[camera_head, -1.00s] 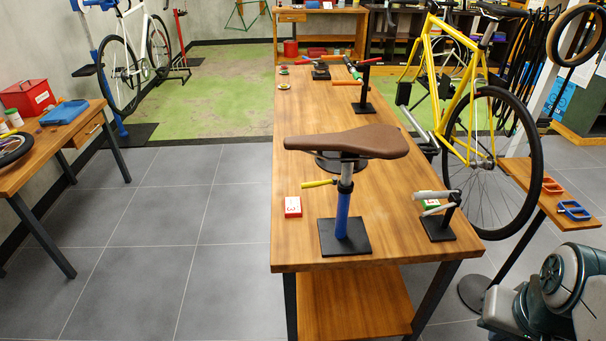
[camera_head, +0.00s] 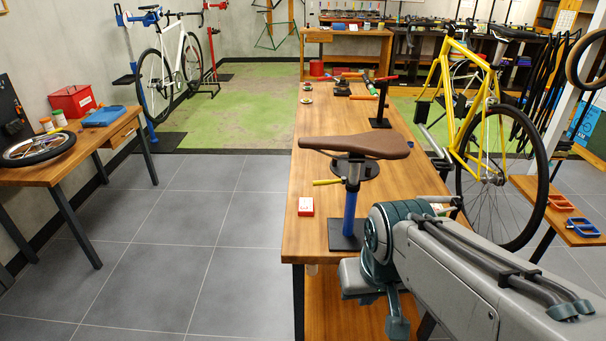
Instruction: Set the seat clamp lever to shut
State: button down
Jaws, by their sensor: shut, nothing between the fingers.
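A brown saddle (camera_head: 355,146) sits on a silver post in a blue tube (camera_head: 350,212), upright on a black square base (camera_head: 345,242) near the front of the long wooden bench. The seat clamp lever (camera_head: 326,182) has a yellow handle. It points out to the left from the clamp at the top of the blue tube. My arm reaches in from the lower right, in front of the bench's near right corner. My gripper's fingers do not show. My arm stands apart from the lever and hides the bench's near right part.
A red and white box (camera_head: 306,207) lies on the bench (camera_head: 300,240) left of the blue tube. A yellow bicycle (camera_head: 480,110) stands along the right side. A side table (camera_head: 30,176) with a wheel stands at the left. The tiled floor between is clear.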

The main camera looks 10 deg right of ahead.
aim_at(342, 181)
jog(key=z, duration=0.05)
jog(key=k, duration=0.55)
jog(key=u, duration=1.05)
jog(key=i, duration=1.5)
jog(key=z, duration=0.8)
